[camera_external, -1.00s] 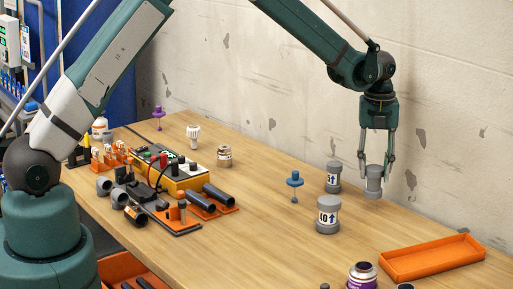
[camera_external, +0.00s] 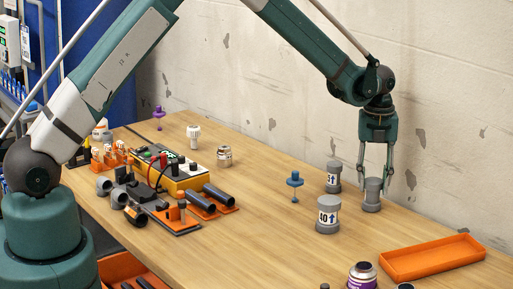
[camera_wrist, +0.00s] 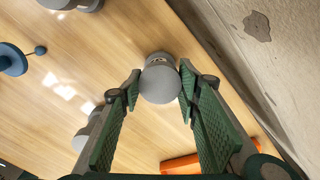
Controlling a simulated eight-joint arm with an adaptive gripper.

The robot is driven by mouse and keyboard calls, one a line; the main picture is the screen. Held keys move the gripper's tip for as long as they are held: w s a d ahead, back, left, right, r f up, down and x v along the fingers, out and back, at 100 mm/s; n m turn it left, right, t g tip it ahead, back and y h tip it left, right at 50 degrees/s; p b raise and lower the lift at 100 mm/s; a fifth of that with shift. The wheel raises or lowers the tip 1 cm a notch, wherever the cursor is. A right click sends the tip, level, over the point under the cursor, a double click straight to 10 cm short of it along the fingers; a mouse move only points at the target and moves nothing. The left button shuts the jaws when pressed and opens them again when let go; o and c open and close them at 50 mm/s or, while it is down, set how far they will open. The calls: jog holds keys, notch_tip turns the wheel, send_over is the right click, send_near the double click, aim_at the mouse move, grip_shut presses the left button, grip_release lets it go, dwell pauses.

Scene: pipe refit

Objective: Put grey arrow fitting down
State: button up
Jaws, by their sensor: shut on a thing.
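The grey arrow fitting (camera_external: 372,194) is upright, low at the table's back right. It also shows in the wrist view (camera_wrist: 160,80), between my fingers. My gripper (camera_external: 375,181) is shut on its upper part, fingers on both sides; it also shows in the wrist view (camera_wrist: 158,88). The fitting's base looks to be at the tabletop, but I cannot tell if it touches. No arrow shows on its visible side in the external view.
A grey fitting marked 5 with an arrow (camera_external: 333,180) stands just left, and one marked 10 (camera_external: 328,217) stands nearer. A blue valve piece (camera_external: 294,184) is further left. An orange tray (camera_external: 432,258) lies to the right. The wall is close behind.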

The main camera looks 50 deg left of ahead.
jog(key=o, duration=1)
jog(key=shift+f, duration=0.1)
jog(key=shift+c, duration=0.2)
notch_tip(320, 180, up, 12)
jog(key=p, duration=0.1)
jog(key=shift+r, duration=0.2)
jog(key=shift+r, duration=0.1)
